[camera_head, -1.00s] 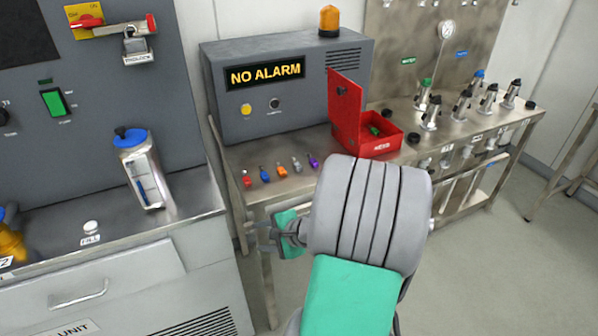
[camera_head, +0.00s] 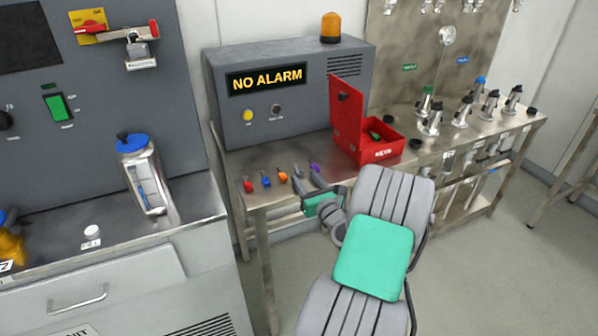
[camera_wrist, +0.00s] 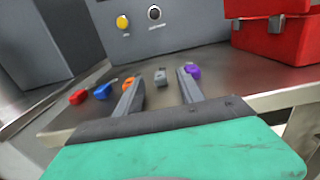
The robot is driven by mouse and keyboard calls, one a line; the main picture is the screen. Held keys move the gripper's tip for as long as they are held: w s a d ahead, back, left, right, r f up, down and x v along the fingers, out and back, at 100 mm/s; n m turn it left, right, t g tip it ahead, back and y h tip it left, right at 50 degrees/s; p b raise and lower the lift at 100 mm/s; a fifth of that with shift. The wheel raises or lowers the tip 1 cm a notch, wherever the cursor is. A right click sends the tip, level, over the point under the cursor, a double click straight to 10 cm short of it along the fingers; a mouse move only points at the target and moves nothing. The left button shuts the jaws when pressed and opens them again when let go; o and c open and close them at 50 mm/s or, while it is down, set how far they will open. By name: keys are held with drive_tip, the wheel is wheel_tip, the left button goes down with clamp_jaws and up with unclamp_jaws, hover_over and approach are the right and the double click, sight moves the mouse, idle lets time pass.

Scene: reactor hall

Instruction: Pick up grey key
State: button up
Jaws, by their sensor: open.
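The grey key (camera_wrist: 160,76) lies on the steel bench top. In the wrist view it shows in the gap between my two fingers, a little beyond their tips. In the head view the grey key (camera_head: 298,169) is small and partly covered by my gripper. My gripper (camera_head: 307,177) is open and empty, at the front edge of the bench, with its fingers pointing over the top towards the key. An orange key (camera_wrist: 128,83) sits by the left finger and a purple key (camera_wrist: 193,71) by the right finger.
A red key (camera_head: 248,185) and a blue key (camera_head: 266,180) lie further left in the row. The open red key box (camera_head: 380,152) stands to the right, and the grey alarm box (camera_head: 290,110) behind. Valves stand on the bench further right.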

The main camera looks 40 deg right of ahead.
sight(297, 170)
drive_tip(key=x, duration=0.2)
drive_tip(key=shift+w+d, duration=0.1)
drive_tip(key=shift+w, duration=0.3)
drive_tip(key=shift+c, duration=0.3)
clamp_jaws()
